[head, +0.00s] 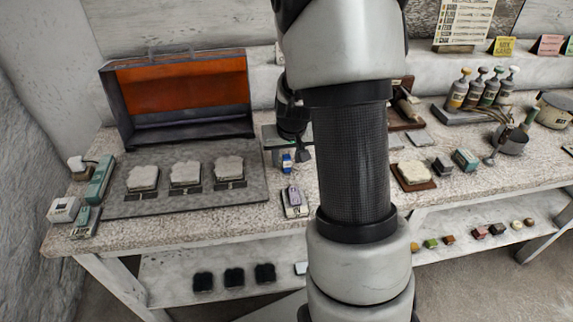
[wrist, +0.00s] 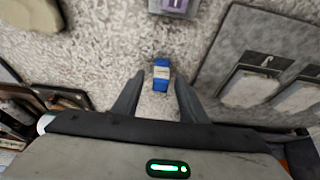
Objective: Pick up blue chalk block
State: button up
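A small blue chalk block (head: 287,163) with a pale band lies on the speckled white worktop (head: 255,213), left of my arm in the head view. In the wrist view the blue chalk block (wrist: 161,73) lies between the lines of my two fingers, near their tips. My gripper (wrist: 159,78) is open, with a clear gap on both sides of the block. It seems to hover above the block; the exact height I cannot tell. In the head view my arm hides part of the worktop.
A device with a purple top (head: 294,196) lies just in front of the block. It also shows at the wrist view's top (wrist: 175,6). A dark mat (head: 150,208) with several pale slabs lies to the left, before an orange-backed open case (head: 180,88). Bottles (head: 474,92) stand at right.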

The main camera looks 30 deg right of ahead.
jog(key=shift+c, duration=0.4)
grip_shut()
jog(key=shift+r, duration=0.15)
